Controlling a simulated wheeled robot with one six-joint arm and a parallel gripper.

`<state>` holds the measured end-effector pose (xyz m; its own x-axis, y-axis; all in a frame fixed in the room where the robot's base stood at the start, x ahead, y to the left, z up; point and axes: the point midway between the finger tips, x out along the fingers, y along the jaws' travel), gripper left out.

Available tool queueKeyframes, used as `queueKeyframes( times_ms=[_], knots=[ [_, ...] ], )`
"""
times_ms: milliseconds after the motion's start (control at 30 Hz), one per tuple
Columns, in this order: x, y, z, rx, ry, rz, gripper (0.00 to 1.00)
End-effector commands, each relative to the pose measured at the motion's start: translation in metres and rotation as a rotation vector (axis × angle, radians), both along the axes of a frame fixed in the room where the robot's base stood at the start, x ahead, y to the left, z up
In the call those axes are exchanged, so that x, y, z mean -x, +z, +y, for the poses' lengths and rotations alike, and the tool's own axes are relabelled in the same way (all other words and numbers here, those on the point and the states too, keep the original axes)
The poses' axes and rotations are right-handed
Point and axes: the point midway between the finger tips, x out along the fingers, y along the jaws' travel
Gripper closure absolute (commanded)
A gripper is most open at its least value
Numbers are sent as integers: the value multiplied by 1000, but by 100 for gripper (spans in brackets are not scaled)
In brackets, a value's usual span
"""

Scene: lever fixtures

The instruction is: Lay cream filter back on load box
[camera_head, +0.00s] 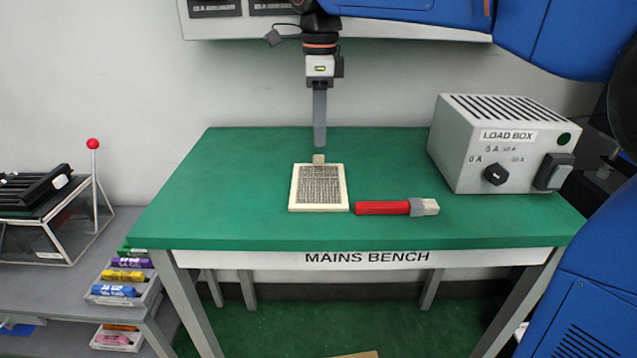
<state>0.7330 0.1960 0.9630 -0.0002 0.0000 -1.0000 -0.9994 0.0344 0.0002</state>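The cream filter (296,190) lies flat on the green bench top, left of its middle. It has a cream frame, a dark patterned mesh and a small tab at its far edge. The grey load box (463,155) stands at the right of the bench, with a slotted top, a black knob, a dark switch and a green round spot on its front.
A red block with a grey and pale end (382,208) lies right of the filter, near the front of the green bench (240,190). A lower grey shelf at left holds a red-knobbed lever fixture (93,145) and trays of coloured cylinders. The bench's left part is clear.

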Motion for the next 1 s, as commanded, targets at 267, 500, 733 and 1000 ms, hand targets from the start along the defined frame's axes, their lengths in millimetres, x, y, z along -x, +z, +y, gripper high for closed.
queueKeyframes(
  times_ms=[267,500,733,1000],
  knots=[
    [2,-24,1,2,0,3,66],
    [2,-51,2,1,0,1,66],
    [2,-55,2,0,0,0,66],
    [2,-55,2,0,0,0,100]
  ],
)
